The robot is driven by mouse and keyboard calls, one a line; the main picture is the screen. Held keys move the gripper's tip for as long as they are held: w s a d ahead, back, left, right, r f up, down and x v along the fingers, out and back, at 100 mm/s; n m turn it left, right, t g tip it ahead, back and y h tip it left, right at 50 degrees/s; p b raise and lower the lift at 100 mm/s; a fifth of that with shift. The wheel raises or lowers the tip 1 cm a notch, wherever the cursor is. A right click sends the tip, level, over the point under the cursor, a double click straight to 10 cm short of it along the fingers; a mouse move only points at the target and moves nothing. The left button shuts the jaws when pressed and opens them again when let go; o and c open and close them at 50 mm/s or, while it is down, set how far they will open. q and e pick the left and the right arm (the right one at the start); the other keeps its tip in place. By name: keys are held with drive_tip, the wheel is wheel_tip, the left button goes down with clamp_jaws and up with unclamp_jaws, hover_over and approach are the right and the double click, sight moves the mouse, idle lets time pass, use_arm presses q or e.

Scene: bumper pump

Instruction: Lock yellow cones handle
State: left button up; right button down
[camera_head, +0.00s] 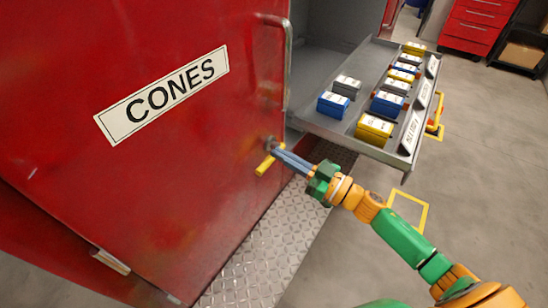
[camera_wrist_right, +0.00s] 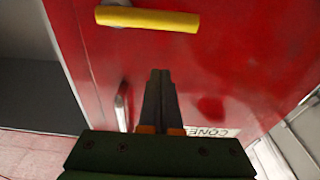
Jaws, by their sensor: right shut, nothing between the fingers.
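The red door (camera_head: 165,190) carries a white CONES label (camera_head: 162,95) and stands at the left of the head view. A yellow handle (camera_head: 265,164) sits low near the door's right edge, tilted in the head view. It also shows at the top of the right wrist view (camera_wrist_right: 147,18), lying across the picture. My right gripper (camera_head: 275,149) is shut and empty, its fingertips close to this handle. In the right wrist view the fingertips (camera_wrist_right: 159,73) appear apart from the handle, but I cannot tell the depth gap. My left gripper is not in view.
Below is a metal tread plate (camera_head: 265,255). Open floor (camera_head: 470,190) lies right.

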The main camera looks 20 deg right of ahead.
sight(271, 159)
drive_tip(key=x, duration=0.4)
drive_tip(key=shift+r+p, duration=0.25)
drive_tip(key=shift+p, duration=0.05)
drive_tip(key=f, duration=0.2)
drive_tip(key=f+b, duration=0.1)
drive_tip(key=shift+s+d+f, duration=0.25)
drive_tip(key=shift+s, duration=0.1)
drive_tip(key=shift+s+d+f, duration=0.15)
drive_tip(key=shift+f, duration=0.3)
